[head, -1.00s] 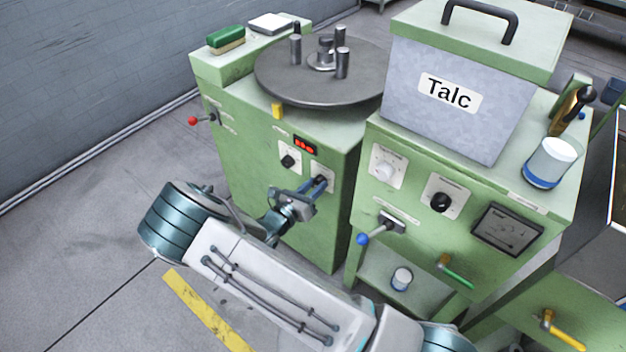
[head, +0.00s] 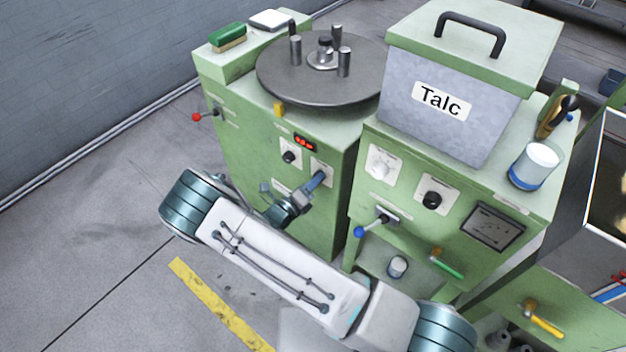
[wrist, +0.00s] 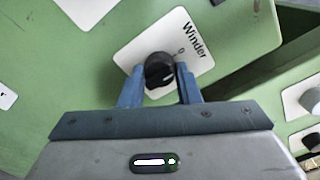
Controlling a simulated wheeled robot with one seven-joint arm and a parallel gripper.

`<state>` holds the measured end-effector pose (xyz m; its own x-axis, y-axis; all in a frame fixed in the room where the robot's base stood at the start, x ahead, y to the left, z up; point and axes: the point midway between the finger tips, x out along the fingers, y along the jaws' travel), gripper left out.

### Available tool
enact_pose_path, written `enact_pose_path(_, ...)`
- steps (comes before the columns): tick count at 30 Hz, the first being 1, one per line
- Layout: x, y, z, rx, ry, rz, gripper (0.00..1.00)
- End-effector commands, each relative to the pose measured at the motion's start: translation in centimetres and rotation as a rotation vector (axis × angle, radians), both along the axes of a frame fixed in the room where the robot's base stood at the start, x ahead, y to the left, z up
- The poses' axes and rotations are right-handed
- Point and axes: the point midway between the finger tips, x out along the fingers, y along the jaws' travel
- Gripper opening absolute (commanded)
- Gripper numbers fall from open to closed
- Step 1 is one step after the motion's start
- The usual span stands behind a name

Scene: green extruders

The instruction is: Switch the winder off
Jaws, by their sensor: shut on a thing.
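The winder's knob (wrist: 158,68) is round and black, on a white plate (wrist: 135,52) marked "Winder" with a "0" at the knob's upper right. My gripper (wrist: 159,82) is shut on this knob, one blue finger on each side. A short white mark shows on the knob's lower right part; its exact setting is hard to read. In the head view my gripper (head: 318,180) is at the right-hand white plate (head: 322,165) on the front of the green winder cabinet (head: 240,150), and it hides the knob.
Another black knob (head: 289,157) sits just left, under a lit red display (head: 305,142). A red-tipped lever (head: 197,117) is farther left. The neighbouring machine has a blue-tipped lever (head: 360,231) and a Talc bin (head: 440,120). Open floor lies left.

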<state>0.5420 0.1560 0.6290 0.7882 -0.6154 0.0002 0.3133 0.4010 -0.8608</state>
Motion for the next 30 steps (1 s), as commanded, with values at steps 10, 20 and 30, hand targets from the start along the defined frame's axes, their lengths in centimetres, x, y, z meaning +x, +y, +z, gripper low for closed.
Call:
enact_pose_path(10,-0.01,0.22,-0.10,-0.019,0.018,0.005,0.07)
enact_pose_path(20,0.00,0.12,-0.08,-0.020,0.017,0.003,0.51)
enact_pose_path(30,-0.46,0.38,-0.05,-0.018,0.017,0.000,0.51)
